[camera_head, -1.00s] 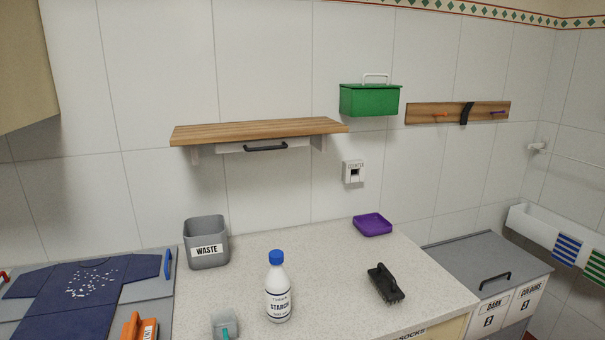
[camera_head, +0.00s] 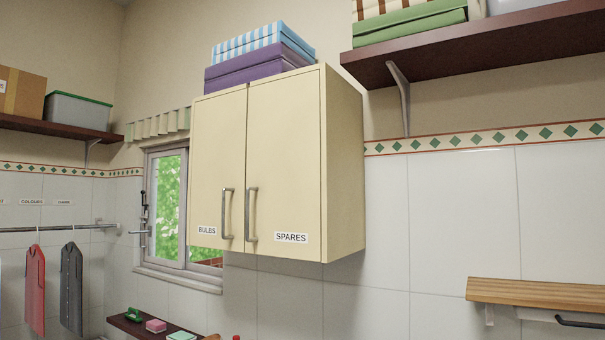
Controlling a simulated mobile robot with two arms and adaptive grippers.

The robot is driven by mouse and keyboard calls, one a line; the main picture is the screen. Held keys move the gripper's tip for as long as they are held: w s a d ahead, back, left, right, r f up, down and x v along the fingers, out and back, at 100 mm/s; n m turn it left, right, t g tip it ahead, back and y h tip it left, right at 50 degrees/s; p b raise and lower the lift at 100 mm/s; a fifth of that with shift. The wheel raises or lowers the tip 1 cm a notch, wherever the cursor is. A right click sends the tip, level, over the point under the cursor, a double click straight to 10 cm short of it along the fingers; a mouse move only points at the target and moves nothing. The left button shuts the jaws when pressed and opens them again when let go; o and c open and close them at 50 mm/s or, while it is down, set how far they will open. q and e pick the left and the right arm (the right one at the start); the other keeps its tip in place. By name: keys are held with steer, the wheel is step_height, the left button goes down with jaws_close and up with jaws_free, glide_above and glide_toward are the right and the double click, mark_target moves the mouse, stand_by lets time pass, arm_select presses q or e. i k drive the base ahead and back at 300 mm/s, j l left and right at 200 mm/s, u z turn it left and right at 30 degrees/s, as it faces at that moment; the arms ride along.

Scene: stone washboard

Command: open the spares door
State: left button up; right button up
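A cream wall cabinet (camera_head: 343,165) hangs in the middle of the head view. Its right door, the spares door (camera_head: 285,150), carries a SPARES label (camera_head: 291,238) at its lower edge and a vertical grey handle (camera_head: 251,214) on its left side. Its left door (camera_head: 217,150) carries a BULBS label (camera_head: 207,230) and a similar handle (camera_head: 227,213) on its right side. Both doors are shut. Neither of my grippers is in view.
Striped and purple boxes (camera_head: 258,68) sit on the cabinet. A dark shelf (camera_head: 470,45) with boxes is at upper right, a wooden shelf (camera_head: 540,294) at lower right. A window (camera_head: 170,205) is left of the cabinet. Hanging garments (camera_head: 71,288) are at far left.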

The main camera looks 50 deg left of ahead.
mark_target(282, 203)
steer(key=u, duration=1.6)
